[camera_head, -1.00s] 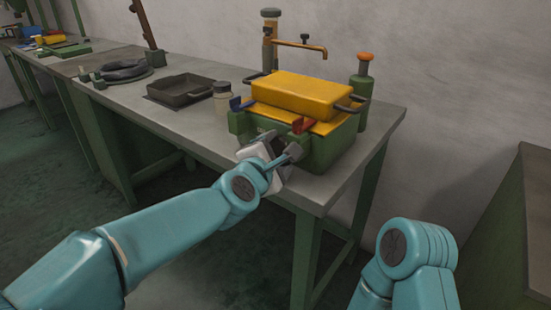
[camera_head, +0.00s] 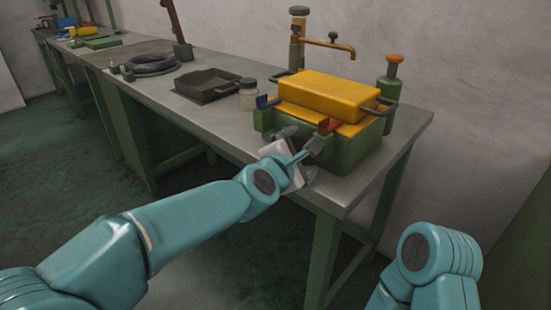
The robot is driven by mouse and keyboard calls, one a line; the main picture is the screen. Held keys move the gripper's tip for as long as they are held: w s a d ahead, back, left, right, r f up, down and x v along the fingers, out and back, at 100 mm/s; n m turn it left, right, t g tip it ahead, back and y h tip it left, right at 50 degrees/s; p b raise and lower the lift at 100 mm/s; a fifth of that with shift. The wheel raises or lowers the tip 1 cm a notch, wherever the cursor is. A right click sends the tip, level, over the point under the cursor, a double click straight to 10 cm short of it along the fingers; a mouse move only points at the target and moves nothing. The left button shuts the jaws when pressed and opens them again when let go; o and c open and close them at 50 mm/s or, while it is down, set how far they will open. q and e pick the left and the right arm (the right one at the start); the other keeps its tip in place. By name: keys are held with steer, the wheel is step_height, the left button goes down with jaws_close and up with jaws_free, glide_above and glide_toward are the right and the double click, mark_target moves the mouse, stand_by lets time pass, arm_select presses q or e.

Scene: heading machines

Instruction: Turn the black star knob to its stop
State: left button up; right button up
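A green machine case (camera_head: 352,155) with a yellow lid (camera_head: 322,95) stands near the right end of the workbench. It has a blue latch and a red latch (camera_head: 328,126) on its near side. My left gripper (camera_head: 302,141) is at the case's near face, below the latches. Its grey fingers look apart, and I see nothing clearly held between them. I cannot make out the black star knob; the gripper covers part of that face. My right arm shows at the lower right, with its gripper out of view.
The workbench (camera_head: 222,130) also bears a dark tray (camera_head: 208,88), a jar (camera_head: 248,96) and a coiled hose (camera_head: 152,65). A copper tap (camera_head: 328,43) and a green bottle with an orange top (camera_head: 390,82) stand behind the case. The bench's front edge is close below my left gripper.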

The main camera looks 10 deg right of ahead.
arm_select(q)
steer(key=shift+r+n+g+p, duration=0.3)
steer(key=shift+n+g+p, duration=0.15)
steer(key=shift+n, duration=0.35)
steer(key=v, duration=1.6)
steer(key=shift+a+f, duration=0.15)
steer(key=shift+f, duration=0.15)
arm_select(e)
steer(key=shift+r, duration=0.75)
